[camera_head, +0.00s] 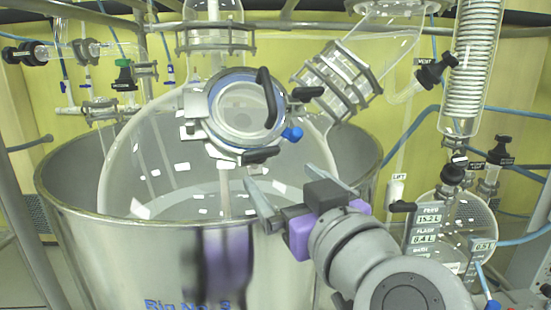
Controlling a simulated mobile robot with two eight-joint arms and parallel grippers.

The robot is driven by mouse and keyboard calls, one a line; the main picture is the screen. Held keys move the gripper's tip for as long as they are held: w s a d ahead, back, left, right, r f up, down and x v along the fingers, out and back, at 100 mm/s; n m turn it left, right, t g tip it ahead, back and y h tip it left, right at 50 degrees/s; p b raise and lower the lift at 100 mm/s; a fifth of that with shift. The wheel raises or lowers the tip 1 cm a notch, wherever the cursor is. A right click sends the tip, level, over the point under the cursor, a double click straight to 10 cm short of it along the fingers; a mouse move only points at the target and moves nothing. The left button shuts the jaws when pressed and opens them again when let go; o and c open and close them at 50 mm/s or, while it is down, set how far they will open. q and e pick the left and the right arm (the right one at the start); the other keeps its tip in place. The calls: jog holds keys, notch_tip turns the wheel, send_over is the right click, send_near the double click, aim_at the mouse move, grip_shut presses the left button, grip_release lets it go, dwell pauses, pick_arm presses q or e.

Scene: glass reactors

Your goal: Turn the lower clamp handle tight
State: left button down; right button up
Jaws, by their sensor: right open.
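The round glass port (238,112) faces me in the upper middle, ringed by a metal clamp flange. The lower clamp handle (262,155) is a short black lever at the flange's lower right edge, lying nearly level. A longer black handle (268,97) stands upright at the upper right of the port. A blue knob (292,133) sits at its right side. My right gripper (280,175) is open and empty, with its two fingers apart, just below the lower handle in the picture. I see no contact with the handle. My left gripper is not in view.
A large steel vessel (55,190) surrounds the glass reactor. A clamped glass neck (340,82) slants up right of the port. A glass coil column (476,65) and a round flask (462,215) with labels stand at the right. A purple blur shows on the vessel's front.

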aim_at(263, 157)
jog(key=p+x, duration=0.1)
jog(key=x, duration=0.9)
